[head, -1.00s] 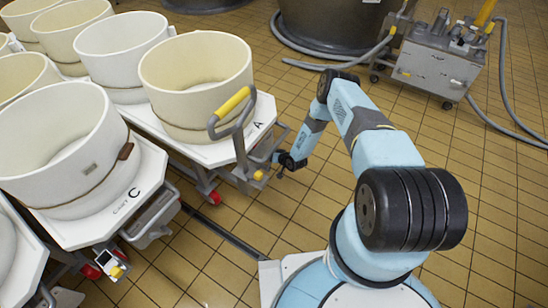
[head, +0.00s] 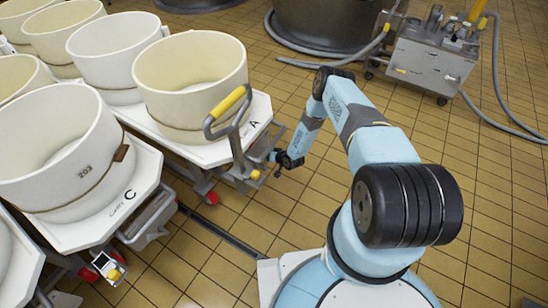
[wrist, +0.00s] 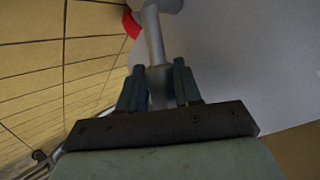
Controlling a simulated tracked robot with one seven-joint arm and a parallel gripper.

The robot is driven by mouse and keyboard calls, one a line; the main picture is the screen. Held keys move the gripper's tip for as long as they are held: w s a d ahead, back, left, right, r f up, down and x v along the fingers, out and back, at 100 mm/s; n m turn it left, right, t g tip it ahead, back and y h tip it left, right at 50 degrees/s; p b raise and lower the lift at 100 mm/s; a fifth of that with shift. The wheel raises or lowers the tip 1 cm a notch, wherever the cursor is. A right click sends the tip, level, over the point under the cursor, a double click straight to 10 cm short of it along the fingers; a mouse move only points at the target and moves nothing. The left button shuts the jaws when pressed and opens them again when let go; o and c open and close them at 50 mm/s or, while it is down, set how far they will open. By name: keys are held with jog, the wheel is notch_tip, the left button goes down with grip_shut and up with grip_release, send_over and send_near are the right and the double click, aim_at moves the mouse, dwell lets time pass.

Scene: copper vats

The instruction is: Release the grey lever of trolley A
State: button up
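Trolley A (head: 217,152) is a white-topped cart marked A, carrying a cream vat (head: 190,84), in the left half of the head view. A grey frame with a yellow-gripped handle (head: 231,101) rises at its near corner. My gripper (head: 273,156) is low beside this corner; its fingertips are too small to make out there. In the wrist view a grey lever (wrist: 154,42) runs between the two fingers of my gripper (wrist: 158,82). The fingers appear shut on its end, with no clear gap on either side. The lever is not clearly visible in the head view.
Trolley C (head: 143,178) with its vat stands close to the left of trolley A. A grey wheeled machine (head: 428,68) with hoses stands at the back right. A dark floor channel (head: 222,232) runs nearby. Open tiled floor lies on the right.

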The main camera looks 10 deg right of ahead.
jog(key=v, duration=1.3)
jog(key=shift+s+d, duration=0.15)
jog(key=shift+s, duration=0.1)
